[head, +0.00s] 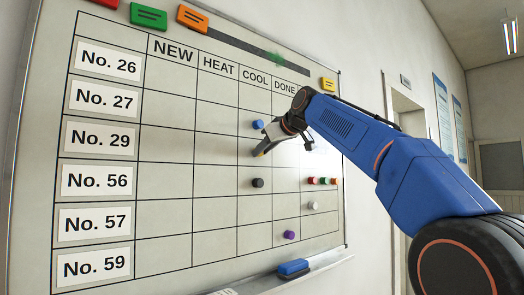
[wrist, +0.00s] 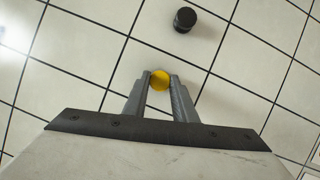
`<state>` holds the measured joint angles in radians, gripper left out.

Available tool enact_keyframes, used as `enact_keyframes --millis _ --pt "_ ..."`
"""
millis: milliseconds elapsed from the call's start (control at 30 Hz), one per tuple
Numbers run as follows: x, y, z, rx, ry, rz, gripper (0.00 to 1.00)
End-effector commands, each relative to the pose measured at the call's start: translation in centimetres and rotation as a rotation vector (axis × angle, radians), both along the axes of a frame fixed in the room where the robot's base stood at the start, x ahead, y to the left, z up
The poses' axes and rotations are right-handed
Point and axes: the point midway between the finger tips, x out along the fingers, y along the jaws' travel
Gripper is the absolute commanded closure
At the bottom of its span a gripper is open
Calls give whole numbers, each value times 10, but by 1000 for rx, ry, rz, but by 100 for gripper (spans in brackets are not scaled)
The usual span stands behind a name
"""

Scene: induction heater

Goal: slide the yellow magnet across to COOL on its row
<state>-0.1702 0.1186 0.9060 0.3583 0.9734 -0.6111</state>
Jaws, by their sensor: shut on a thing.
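The yellow magnet (wrist: 161,80) is a small round piece between the two fingertips of my gripper (wrist: 160,83) in the wrist view. My gripper is shut on it, against the whiteboard. In the head view my gripper (head: 260,151) reaches the board in the COOL column, on the No. 29 row. Only a sliver of yellow shows there, as the fingers hide most of the magnet. The COOL heading (head: 255,78) stands above, between HEAT and DONE.
A blue magnet (head: 257,124) sits just above my gripper, and a black magnet (head: 257,183) just below. A purple magnet (head: 289,235) is lower. A blue eraser (head: 293,267) lies on the tray. NEW and HEAT cells are clear.

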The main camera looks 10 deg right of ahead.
Motion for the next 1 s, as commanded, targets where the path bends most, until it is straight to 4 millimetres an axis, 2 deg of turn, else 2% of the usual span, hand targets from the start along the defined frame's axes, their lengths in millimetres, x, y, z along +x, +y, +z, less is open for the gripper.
enact_keyframes --millis 367,400,467,800,1000 --pt "2 0 -2 -1 0 -1 96" --pt "2 0 -2 -1 0 -1 68" --pt "2 0 -2 -1 0 -1 54" --pt "0 -1 0 0 0 -1 53" --pt "-18 -10 8 0 -2 -2 53"
